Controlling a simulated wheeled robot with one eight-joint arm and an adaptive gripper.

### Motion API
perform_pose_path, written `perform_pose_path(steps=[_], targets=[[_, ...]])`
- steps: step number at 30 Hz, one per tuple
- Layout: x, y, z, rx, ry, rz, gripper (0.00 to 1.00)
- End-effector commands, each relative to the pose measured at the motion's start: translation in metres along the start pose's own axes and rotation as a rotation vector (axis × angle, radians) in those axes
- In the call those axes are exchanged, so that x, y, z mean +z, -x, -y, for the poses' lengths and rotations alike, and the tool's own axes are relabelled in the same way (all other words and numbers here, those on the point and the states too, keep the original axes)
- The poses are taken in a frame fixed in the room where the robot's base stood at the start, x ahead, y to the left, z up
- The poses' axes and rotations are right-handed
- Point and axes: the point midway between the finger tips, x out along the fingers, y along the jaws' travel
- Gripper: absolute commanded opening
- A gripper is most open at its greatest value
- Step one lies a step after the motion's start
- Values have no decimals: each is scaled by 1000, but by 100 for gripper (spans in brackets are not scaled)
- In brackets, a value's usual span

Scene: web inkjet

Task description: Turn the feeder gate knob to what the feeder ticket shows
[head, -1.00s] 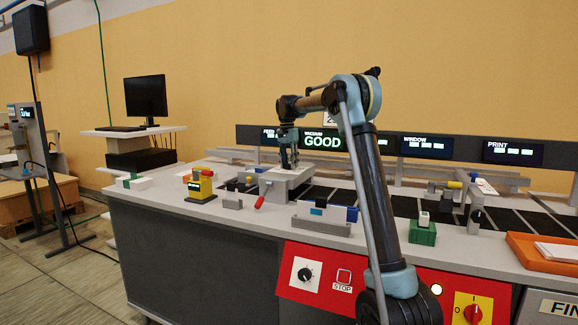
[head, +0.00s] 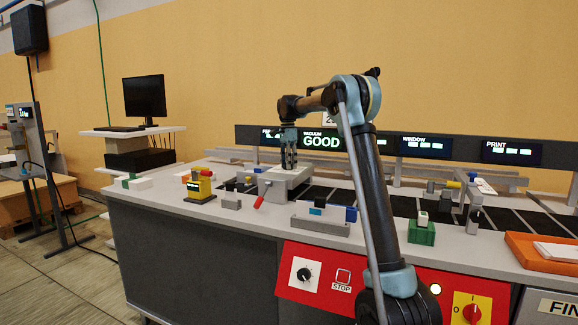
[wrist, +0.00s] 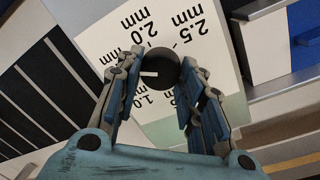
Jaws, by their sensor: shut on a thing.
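The feeder gate knob (wrist: 158,68) is round and dark, with a white pointer line towards the left in the wrist view. It sits on a white dial plate (wrist: 115,35) printed with 2.0 mm, 2.5 mm and other mm marks, partly covered by my fingers. My gripper (wrist: 160,85) is shut on the knob, one finger on each side. In the head view my gripper (head: 289,165) points down over the light feeder block (head: 287,178), and the knob is hidden there. I cannot make out a feeder ticket in either view.
A red-tipped lever (head: 259,202) and a yellow unit (head: 200,187) stand left of the feeder block. A grey holder (head: 320,226) and a green block (head: 421,233) stand to its right. An orange tray (head: 528,254) lies at far right. A display (head: 321,141) reads VACUUM GOOD.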

Motion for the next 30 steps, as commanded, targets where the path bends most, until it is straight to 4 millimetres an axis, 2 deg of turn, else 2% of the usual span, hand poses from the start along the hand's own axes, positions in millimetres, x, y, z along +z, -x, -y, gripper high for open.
perform_pose_path(steps=[10, 11, 13, 14, 25, 30], targets=[[1, 1, 3, -7, -1, 1, 11], [1, 1, 3, -7, -1, 1, 37], [1, 1, 3, -6, -1, 1, 53], [1, 1, 2, -6, -1, 0, 56], [1, 2, 1, -3, -1, 0, 56], [0, 18, 1, -3, -1, 0, 56]])
